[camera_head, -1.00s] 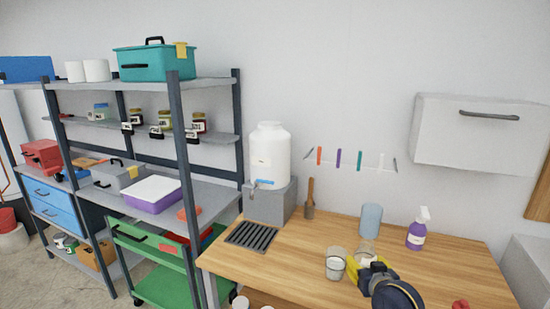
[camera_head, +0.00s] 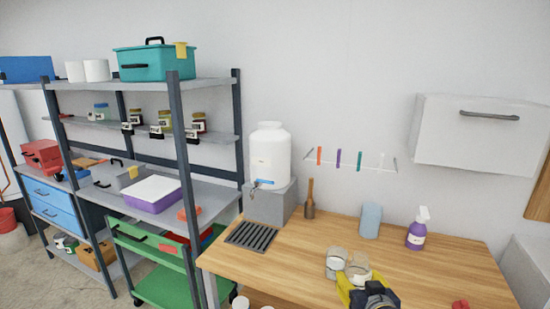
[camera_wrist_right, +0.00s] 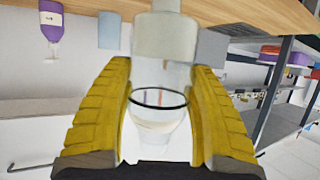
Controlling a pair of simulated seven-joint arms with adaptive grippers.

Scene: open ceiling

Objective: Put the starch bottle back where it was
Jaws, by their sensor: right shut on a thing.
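My right gripper (camera_head: 356,288) has yellow fingers and is shut on a clear glass vessel (camera_head: 358,268) over the front of the wooden table. In the right wrist view the fingers (camera_wrist_right: 160,110) close on both sides of this vessel (camera_wrist_right: 158,125), which has a dark ring and pale contents. A second glass-like vessel (camera_head: 336,258) is close beside it on the left; I cannot tell whether they touch. A purple spray bottle (camera_head: 416,235) with a white head stands upright at the back right. No label naming starch is readable. My left gripper is not in view.
The wooden table (camera_head: 290,262) has free room at its left middle. A blue cylinder (camera_head: 371,220) stands at the back. A white dispenser (camera_head: 270,155) on a grey block and a dark grate (camera_head: 251,234) are at left. A white cabinet (camera_head: 470,135) hangs at right.

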